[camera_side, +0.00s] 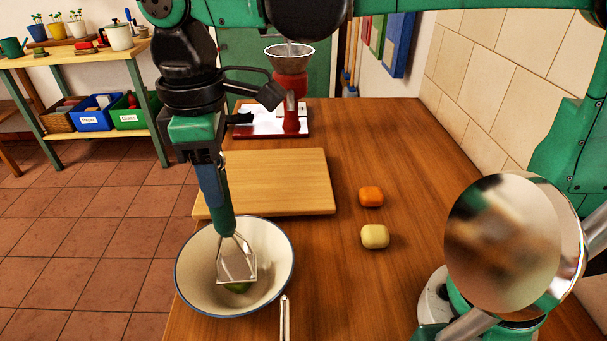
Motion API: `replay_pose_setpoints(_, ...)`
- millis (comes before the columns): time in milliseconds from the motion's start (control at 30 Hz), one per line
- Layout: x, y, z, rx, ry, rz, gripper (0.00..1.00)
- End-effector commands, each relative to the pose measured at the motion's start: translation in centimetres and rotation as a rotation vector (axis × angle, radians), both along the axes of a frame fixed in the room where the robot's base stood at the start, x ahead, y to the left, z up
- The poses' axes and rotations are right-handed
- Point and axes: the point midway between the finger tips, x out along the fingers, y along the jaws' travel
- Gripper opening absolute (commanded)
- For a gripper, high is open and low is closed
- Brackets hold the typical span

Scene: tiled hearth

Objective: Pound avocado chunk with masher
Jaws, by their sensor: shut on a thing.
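My gripper (207,160) is shut on the green handle of the masher (237,260). The masher points down, with its metal head inside a cream bowl (270,288) with a blue rim. A green avocado chunk (238,288) lies in the bowl under the masher head, which hides part of it. I cannot tell whether the head touches the chunk.
A wooden cutting board (285,180) lies behind the bowl. An orange piece (371,197) and a pale yellow piece (375,237) lie to the right. A red machine (290,95) stands at the back. A metal utensil handle (285,318) lies beside the bowl.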

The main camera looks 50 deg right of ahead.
Motion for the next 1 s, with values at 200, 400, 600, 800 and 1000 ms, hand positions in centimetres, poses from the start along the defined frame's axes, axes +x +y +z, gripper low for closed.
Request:
replay_pose_setpoints(200,0.0,0.0,0.0,0.000,0.000,0.000,0.00)
replay_pose_setpoints(400,0.0,0.0,0.1,0.000,0.000,0.000,0.00)
replay_pose_setpoints(600,0.0,0.0,0.7,0.000,0.000,0.000,0.00)
replay_pose_setpoints(800,0.0,0.0,1.2,0.000,0.000,0.000,0.00)
replay_pose_setpoints(1000,0.0,0.0,1.2,0.000,0.000,0.000,0.00)
